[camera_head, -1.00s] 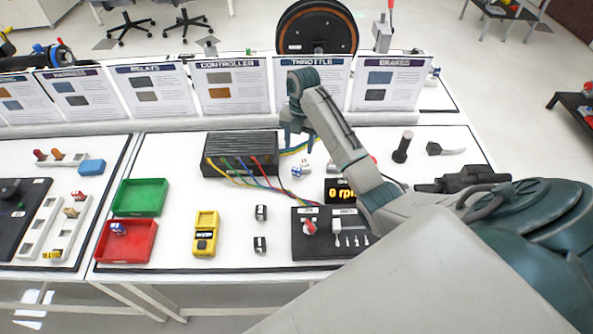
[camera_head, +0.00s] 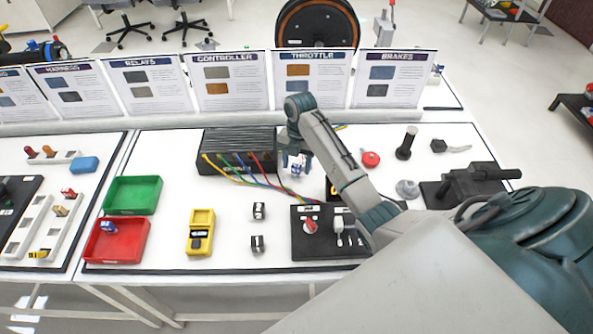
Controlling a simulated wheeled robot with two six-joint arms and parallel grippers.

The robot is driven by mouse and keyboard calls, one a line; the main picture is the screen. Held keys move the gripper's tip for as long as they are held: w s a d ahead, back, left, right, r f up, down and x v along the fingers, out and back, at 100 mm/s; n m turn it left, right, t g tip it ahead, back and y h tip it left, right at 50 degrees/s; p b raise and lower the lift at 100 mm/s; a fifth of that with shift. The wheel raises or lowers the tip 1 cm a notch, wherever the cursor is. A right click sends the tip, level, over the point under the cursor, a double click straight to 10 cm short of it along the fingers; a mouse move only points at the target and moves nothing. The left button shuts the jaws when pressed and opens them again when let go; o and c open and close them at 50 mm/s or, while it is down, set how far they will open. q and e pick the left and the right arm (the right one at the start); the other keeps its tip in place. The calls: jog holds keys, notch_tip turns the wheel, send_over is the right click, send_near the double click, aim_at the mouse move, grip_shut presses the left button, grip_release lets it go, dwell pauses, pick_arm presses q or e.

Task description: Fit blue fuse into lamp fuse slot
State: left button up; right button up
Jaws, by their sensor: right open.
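A small blue-and-white part (camera_head: 298,169) is on the table in front of the black controller box; I cannot tell whether it is the blue fuse. My right gripper (camera_head: 292,163) is open and points down right at this part, partly overlapping it; I cannot tell whether they touch. Another small blue-and-white part (camera_head: 109,227) lies in the red tray (camera_head: 132,250). On the left board, white slotted strips (camera_head: 28,227) hold small red, tan and yellow pieces; which one is the lamp fuse slot is too small to read. My left gripper is not in view.
The black controller box (camera_head: 228,141) has coloured wires running from its front. A green tray (camera_head: 132,196), a yellow meter (camera_head: 201,232) and two small black-and-white parts (camera_head: 258,211) stand nearby. A switch panel (camera_head: 306,243) lies under my right forearm. Upright signs line the back.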

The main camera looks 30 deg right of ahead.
jog(key=c, duration=1)
jog(key=shift+c, duration=0.2)
